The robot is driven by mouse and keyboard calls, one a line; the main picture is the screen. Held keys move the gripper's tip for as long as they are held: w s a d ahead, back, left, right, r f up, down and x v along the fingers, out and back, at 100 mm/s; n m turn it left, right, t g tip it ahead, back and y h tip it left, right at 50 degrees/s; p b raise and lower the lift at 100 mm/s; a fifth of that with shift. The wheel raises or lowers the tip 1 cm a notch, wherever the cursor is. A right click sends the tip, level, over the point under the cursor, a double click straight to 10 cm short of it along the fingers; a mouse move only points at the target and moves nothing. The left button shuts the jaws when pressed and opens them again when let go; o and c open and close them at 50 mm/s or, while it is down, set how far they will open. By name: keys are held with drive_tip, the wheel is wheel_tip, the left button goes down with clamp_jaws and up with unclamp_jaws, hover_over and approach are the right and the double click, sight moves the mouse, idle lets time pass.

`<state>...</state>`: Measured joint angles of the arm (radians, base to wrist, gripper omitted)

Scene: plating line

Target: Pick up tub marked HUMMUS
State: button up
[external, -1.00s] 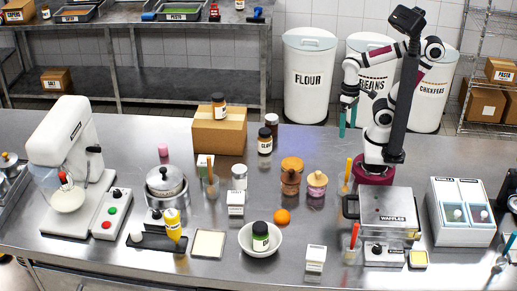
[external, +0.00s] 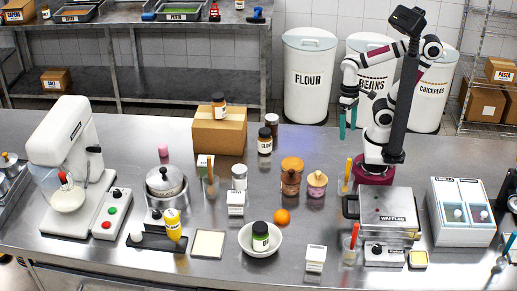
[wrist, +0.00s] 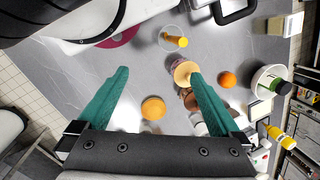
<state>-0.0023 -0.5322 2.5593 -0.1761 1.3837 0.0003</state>
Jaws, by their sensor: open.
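I cannot read HUMMUS on any tub. Several small lidded tubs stand mid-counter: one with an orange lid (external: 291,163), a brown one (external: 290,184) just in front of it, and a pinkish one with a tan lid (external: 317,180) to their right. In the wrist view an orange lid (wrist: 153,108) shows between the fingers, and a tan lid (wrist: 185,71) lies near the right fingertip in the picture. My gripper (external: 347,119) is open and empty, raised above the back of the counter, left of my base. Its teal fingers (wrist: 159,73) are spread wide in the wrist view.
An orange fruit (external: 282,216) and a white bowl (external: 261,241) holding a dark-lidded jar are in front of the tubs. A waffle maker (external: 387,212) is to the right. A cardboard box (external: 219,132) and the CLOVE-like labelled jar (external: 265,142) stand behind left.

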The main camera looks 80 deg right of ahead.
drive_tip(key=a+m+g+y, duration=0.4)
drive_tip(key=a+y, duration=0.5)
drive_tip(key=a, duration=1.1)
drive_tip(key=m+t+y, duration=0.2)
drive_tip(key=m+t, duration=0.4)
drive_tip(key=m, duration=0.3)
approach(316, 254)
drive_tip(key=a+f, duration=0.2)
drive_tip(key=f, duration=0.1)
drive_tip(key=shift+a+f, duration=0.1)
drive_tip(key=shift+a, duration=0.2)
drive_tip(key=x, duration=0.6)
drive_tip(key=shift+w+a+f, duration=0.1)
drive_tip(key=shift+w+a, duration=0.05)
drive_tip(key=shift+a, duration=0.05)
drive_tip(key=c, duration=1.5)
